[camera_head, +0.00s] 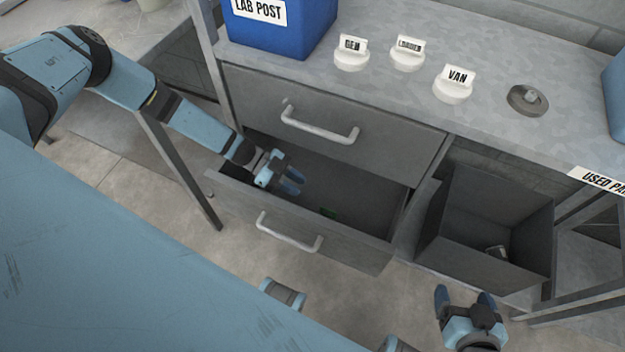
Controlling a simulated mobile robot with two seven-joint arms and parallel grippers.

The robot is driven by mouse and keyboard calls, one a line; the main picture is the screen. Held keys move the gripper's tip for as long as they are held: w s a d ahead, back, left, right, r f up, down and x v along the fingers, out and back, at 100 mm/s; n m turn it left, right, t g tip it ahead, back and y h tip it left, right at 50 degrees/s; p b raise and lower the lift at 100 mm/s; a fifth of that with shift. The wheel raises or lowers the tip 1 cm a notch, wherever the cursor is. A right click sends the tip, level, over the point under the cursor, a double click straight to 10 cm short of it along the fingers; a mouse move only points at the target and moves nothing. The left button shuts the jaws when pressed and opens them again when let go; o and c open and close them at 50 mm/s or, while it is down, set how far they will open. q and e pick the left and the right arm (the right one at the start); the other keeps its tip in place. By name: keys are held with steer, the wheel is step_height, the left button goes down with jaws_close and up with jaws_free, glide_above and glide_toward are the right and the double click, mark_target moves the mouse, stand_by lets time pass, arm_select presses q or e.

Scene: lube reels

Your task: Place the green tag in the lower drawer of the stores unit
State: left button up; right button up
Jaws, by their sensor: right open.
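The stores unit's lower drawer (345,244) is pulled open, with its handle (289,233) on the front. My right gripper (464,295) is open and empty at the lower right, in front of the dark bin.
The upper drawer (335,115) is shut. The worktop (305,73) carries a blue LAB POST box (280,38), several white labelled pieces and a grey round piece (528,99).

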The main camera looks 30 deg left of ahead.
arm_select(q)
steer(key=shift+v, duration=1.7)
